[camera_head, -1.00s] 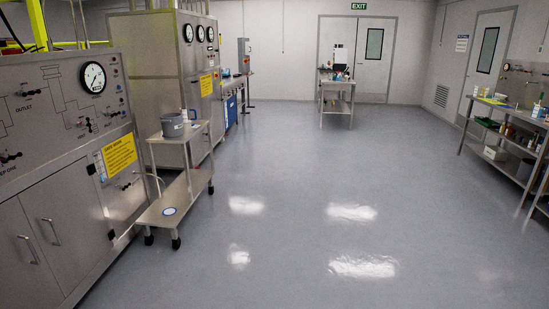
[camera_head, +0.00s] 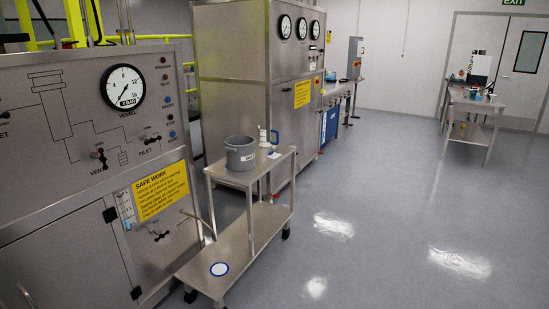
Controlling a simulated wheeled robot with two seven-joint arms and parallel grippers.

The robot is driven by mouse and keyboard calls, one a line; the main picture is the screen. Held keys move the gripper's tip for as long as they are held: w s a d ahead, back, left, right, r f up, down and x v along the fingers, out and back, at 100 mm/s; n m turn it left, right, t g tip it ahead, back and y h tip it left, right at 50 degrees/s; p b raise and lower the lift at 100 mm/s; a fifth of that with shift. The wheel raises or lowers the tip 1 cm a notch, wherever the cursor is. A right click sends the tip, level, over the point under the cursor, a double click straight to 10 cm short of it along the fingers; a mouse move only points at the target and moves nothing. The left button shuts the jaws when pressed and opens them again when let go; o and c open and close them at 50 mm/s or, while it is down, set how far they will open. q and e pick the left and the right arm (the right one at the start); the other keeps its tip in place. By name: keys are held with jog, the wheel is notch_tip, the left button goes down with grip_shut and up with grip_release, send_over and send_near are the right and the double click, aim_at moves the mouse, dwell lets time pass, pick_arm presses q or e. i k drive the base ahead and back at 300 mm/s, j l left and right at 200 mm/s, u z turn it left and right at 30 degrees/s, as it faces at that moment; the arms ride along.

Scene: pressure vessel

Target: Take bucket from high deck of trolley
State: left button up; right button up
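Neither of my grippers shows in the head view.
A steel control cabinet (camera_head: 70,240) with a gauge and yellow sign stands left of the trolley. A taller gauge cabinet (camera_head: 232,60) stands behind it. Open floor (camera_head: 385,215) lies to the right. A steel table (camera_head: 475,99) stands at the back right.

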aim_at(240, 149)
jog(key=i+z, duration=0.1)
jog(key=i, duration=0.6)
jog(key=i+j+z, duration=0.1)
jog(key=i, duration=0.55)
jog(key=i+l+u, duration=0.1)
jog(key=i+u, duration=0.2)
jog(key=i, duration=0.15)
jog(key=i+l+u, duration=0.25)
jog(key=i, duration=0.25)
jog(key=i+u, duration=0.25)
jog(key=u, duration=0.15)
jog(key=i+u, duration=0.2)
jog(key=u, duration=0.2)
jog(key=i+l+u, duration=0.2)
jog(key=u, duration=0.2)
jog(key=i+l+u, duration=0.2)
jog(key=u, duration=0.2)
jog(key=i+l+u, duration=0.15)
jog(key=l+u, duration=0.25)
jog(key=j, duration=0.1)
